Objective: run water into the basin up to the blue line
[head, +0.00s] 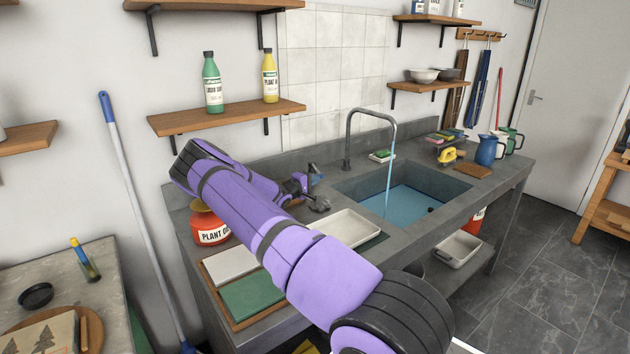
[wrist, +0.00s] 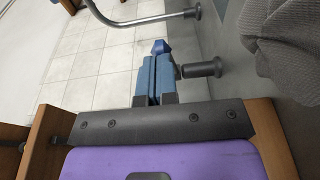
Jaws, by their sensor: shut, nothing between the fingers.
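The basin (head: 440,190) is sunk in the grey counter, with blue-looking water (head: 405,207) in it. A thin stream (head: 387,180) falls from the arched tap (head: 372,112) into it. I cannot make out the blue line. My gripper (head: 315,176) is shut and empty, left of the tap above the counter. In the wrist view its blue fingers (wrist: 153,75) lie together beside a short dark knob (wrist: 205,68), seemingly touching or very near it. The tap also shows in the wrist view (wrist: 148,18).
A grey crumpled cloth (head: 320,204) lies below the gripper. A white tray (head: 345,228) lies left of the basin. A blue jug (head: 489,150) and yellow item (head: 447,155) are right of the basin. A shelf (head: 225,117) hangs above.

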